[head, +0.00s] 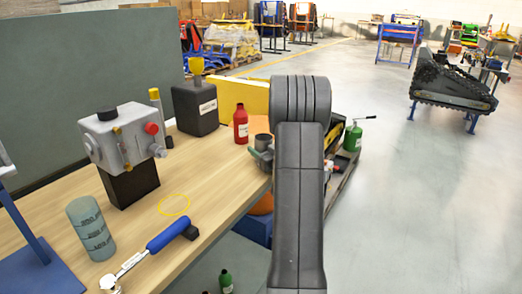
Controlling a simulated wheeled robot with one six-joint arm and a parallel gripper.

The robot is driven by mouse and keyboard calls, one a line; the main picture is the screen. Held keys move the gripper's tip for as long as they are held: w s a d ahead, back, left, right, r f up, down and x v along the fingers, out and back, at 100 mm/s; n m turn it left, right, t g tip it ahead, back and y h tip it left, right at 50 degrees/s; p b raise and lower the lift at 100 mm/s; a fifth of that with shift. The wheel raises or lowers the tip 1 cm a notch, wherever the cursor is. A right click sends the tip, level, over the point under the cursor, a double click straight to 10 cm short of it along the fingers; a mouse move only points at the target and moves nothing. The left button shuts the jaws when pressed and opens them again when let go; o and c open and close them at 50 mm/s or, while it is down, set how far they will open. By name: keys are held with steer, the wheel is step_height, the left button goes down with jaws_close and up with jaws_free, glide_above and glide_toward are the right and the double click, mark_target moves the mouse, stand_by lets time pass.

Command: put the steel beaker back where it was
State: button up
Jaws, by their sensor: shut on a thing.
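My arm reaches forward through the middle of the view, and its dark links hide my gripper and anything in it. A grey-blue cylinder (90,228) with dark graduation marks stands upright on the wooden table (222,185) at the left. A thin yellow ring (174,204) is marked on the table, and the wood inside it is bare.
A grey device on a black block (128,180), a blue-handled wrench (165,232), a black can (196,108) and a red bottle (240,124) stand or lie on the table. A green canister (352,137) is right of my arm. The floor at right is clear up to a tracked carrier (450,85).

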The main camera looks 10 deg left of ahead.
steer(key=shift+f, duration=0.25)
steer(key=o, duration=1.1)
steer(key=shift+r, duration=0.1)
steer(key=shift+r, duration=0.2)
steer(key=v, duration=1.2)
